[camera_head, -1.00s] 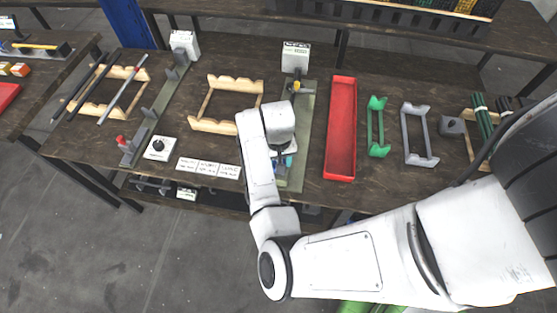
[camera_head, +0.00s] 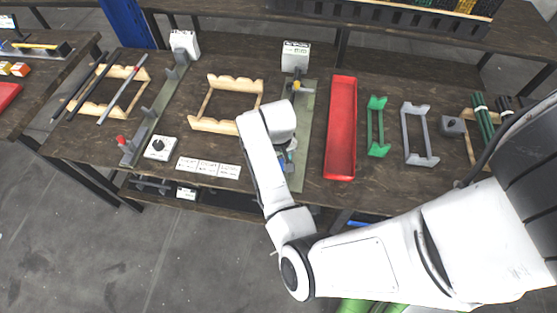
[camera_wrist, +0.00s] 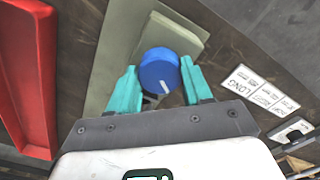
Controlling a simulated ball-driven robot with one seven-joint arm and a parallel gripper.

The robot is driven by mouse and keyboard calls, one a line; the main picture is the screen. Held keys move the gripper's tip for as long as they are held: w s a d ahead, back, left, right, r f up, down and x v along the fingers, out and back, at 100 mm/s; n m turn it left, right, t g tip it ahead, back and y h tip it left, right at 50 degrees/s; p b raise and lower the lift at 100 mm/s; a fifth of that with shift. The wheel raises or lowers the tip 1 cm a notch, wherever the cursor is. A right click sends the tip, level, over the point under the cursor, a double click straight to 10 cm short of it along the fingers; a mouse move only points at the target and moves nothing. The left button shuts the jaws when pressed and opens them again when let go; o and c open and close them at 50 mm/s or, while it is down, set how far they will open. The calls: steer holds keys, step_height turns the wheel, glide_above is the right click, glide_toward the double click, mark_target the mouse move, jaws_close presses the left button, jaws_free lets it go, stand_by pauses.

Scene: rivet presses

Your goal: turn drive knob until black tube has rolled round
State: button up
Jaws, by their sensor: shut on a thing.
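The blue drive knob (camera_wrist: 158,68) with a white pointer line sits between the two teal fingers of my gripper (camera_wrist: 159,72) in the wrist view. One finger is on each side, shut on it. The knob is by the end of the grey-green press base (camera_head: 300,176), which the head view shows partly behind my arm. I cannot make out a black tube on this press, as my arm hides much of it.
A red tray (camera_head: 341,130) lies right of the press, with green (camera_head: 377,128) and grey (camera_head: 419,135) stands beyond it. A wooden rack (camera_head: 213,125) and white label cards (camera_head: 208,168) lie to the left. A white box (camera_head: 295,56) stands at the press's far end.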

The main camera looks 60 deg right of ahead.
steer(key=o, duration=1)
steer(key=shift+o, duration=0.2)
steer(key=shift+r, duration=0.1)
step_height(320, 180, up, 11)
steer(key=b, duration=0.1)
steer(key=shift+f, duration=0.2)
